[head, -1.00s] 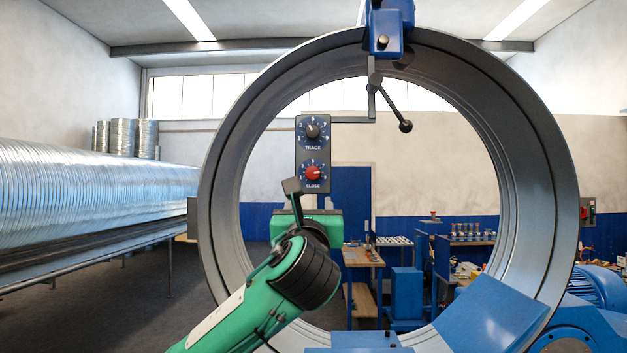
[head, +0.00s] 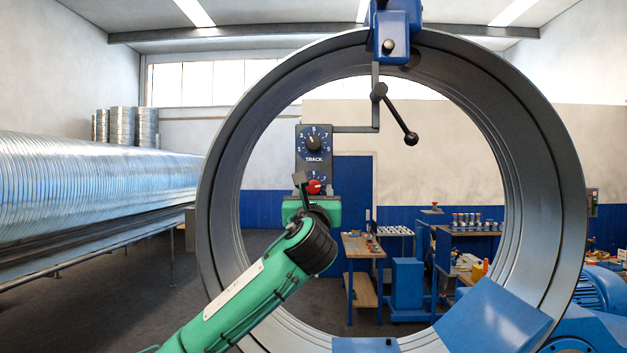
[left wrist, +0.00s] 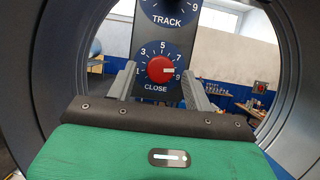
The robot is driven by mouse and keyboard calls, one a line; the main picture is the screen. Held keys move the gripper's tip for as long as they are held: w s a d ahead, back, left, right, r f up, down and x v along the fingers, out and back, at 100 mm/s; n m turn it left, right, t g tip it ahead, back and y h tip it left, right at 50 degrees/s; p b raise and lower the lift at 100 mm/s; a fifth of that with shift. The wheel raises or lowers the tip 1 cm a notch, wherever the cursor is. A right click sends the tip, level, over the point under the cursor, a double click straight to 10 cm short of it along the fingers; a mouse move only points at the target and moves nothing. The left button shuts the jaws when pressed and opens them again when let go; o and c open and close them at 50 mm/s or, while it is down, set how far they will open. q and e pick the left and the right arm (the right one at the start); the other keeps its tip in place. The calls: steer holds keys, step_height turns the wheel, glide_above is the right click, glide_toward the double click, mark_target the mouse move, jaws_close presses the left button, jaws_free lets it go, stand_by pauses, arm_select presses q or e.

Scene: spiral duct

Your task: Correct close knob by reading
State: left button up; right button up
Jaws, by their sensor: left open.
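The red CLOSE knob (left wrist: 160,69) sits on a dark panel (left wrist: 160,27) with a dial numbered 1 to 9. Its white mark points right, toward the space between 7 and 9. In the head view the red knob (head: 314,187) is partly hidden behind my left gripper (head: 304,190). In the left wrist view my left gripper (left wrist: 158,72) is open, with one finger on each side of the knob; contact cannot be told. The black TRACK knob (head: 314,143) is above it on the same panel. My right gripper is not in view.
A large grey ring (head: 215,200) surrounds the panel and my left arm. A black-ended lever (head: 396,113) hangs right of the panel. A blue plate (head: 495,318) is at the ring's lower right. Work tables (head: 362,250) stand behind, and a spiral duct (head: 90,180) lies left.

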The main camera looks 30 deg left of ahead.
arm_select(q)
steer(key=shift+w+a+r, duration=0.15)
steer(key=shift+w+r, duration=0.15)
steer(key=shift+w, duration=0.05)
steer(key=shift+w+a+f, duration=0.1)
steer(key=shift+w+a, duration=0.05)
steer(key=shift+a, duration=0.05)
steer(key=shift+d, duration=0.1)
steer(key=c, duration=1)
steer(key=shift+o, duration=0.2)
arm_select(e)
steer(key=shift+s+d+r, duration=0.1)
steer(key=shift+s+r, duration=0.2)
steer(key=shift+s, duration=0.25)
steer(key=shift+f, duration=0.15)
